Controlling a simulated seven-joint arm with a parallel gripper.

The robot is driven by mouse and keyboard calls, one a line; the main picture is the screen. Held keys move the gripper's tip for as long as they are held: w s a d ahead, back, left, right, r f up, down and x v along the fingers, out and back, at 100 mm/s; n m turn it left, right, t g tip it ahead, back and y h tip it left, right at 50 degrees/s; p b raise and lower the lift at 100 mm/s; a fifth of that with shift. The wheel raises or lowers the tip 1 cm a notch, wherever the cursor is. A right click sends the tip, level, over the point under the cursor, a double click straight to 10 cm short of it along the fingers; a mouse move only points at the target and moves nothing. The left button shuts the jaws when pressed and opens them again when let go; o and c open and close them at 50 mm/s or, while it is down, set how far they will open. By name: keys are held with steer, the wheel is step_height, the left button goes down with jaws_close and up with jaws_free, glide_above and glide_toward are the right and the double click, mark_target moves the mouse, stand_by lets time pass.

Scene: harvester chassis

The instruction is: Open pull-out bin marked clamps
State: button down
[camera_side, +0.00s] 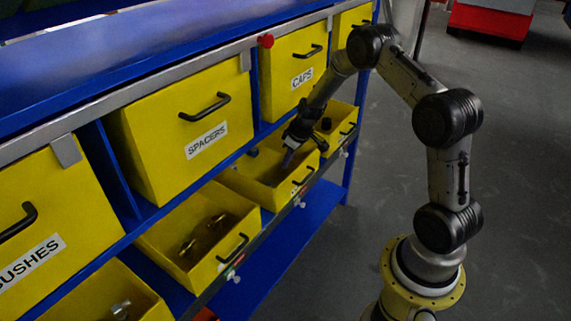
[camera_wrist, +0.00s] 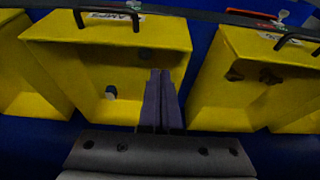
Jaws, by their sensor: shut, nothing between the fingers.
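The yellow bin (camera_side: 232,181), whose partly legible label in the wrist view ends in "AMPS", is an open-topped bin in the lower row. It also shows in the wrist view (camera_wrist: 65,60), with a black handle (camera_wrist: 107,14) on its front and a few small dark parts inside. In the side view its handle (camera_side: 303,176) is at the front edge. My gripper (camera_side: 287,161) points down over the bin's opening, behind the handle and apart from it. In the wrist view the fingers (camera_wrist: 160,73) are together, with nothing between them.
A lower bin with brownish parts (camera_side: 188,270) stands beside it, and another lower bin (camera_side: 340,112) on the other side. Above are closed bins marked SPACERS (camera_side: 150,150) and CAPS (camera_side: 280,85). A blue shelf (camera_side: 290,245) lies below. The floor in front is free.

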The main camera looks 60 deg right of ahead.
steer(key=x, duration=0.8)
steer(key=s, duration=2.4)
steer(key=shift+s, duration=0.4)
